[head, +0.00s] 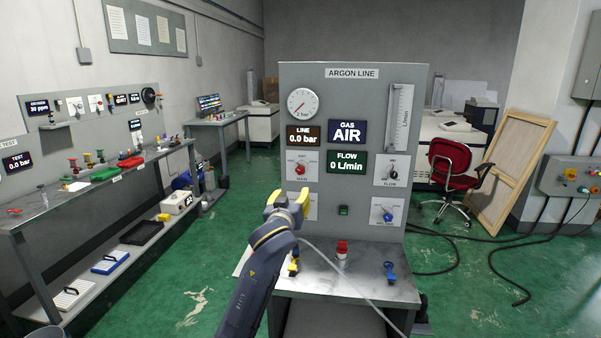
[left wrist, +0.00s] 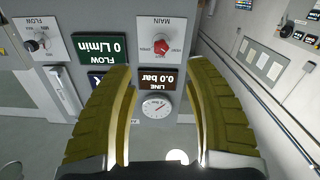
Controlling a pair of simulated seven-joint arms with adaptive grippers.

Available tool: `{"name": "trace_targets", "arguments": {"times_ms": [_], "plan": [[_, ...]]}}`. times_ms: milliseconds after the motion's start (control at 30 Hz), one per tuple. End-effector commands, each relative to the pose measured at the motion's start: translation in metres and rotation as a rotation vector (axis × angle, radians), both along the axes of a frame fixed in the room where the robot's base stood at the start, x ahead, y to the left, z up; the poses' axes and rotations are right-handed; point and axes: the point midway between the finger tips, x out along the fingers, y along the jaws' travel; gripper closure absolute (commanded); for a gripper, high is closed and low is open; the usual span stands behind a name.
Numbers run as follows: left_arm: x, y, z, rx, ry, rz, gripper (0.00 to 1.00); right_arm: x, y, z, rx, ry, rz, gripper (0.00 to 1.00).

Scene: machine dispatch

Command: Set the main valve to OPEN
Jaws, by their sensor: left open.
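The main valve is a red knob (head: 300,170) on a white plate labelled MAIN, on the grey ARGON LINE panel (head: 420,80). The red knob (left wrist: 161,47) also shows upside down in the left wrist view; its small position labels are too blurred for me to tell its setting. My left gripper (head: 289,199) is open and empty, in front of the panel and below the knob in the head view. In the left wrist view its yellow fingers (left wrist: 162,68) stand apart, with the knob between and beyond the tips, untouched. My right gripper is not in view.
The LINE display (head: 304,136) reads 0.0 bar, GAS (head: 347,131) reads AIR and FLOW (head: 347,162) reads 0 L/min. A FLOW knob (head: 393,173) and a blue knob (head: 388,215) are on the right. Red and blue fittings stand on the metal ledge (head: 360,287) below.

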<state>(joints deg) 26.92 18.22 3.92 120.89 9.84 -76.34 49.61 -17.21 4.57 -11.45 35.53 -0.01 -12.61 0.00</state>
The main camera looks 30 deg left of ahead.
Motion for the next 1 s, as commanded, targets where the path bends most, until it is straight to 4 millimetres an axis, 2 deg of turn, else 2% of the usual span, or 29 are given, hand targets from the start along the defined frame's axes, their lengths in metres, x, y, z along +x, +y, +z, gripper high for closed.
{"name": "trace_targets", "arguments": {"times_ms": [33,133,367,1000], "plan": [[0.002,0.002,0.009,-0.011,-0.018,0.001,0.48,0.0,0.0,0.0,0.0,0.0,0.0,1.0],[0.006,0.005,0.017,-0.027,-0.037,0.002,0.48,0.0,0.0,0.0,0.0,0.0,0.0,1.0],[0.025,0.015,0.02,-0.029,-0.041,0.004,0.48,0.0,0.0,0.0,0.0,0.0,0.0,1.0],[0.125,0.057,0.02,-0.029,-0.041,0.003,0.48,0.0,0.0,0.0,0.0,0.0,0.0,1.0]]}}
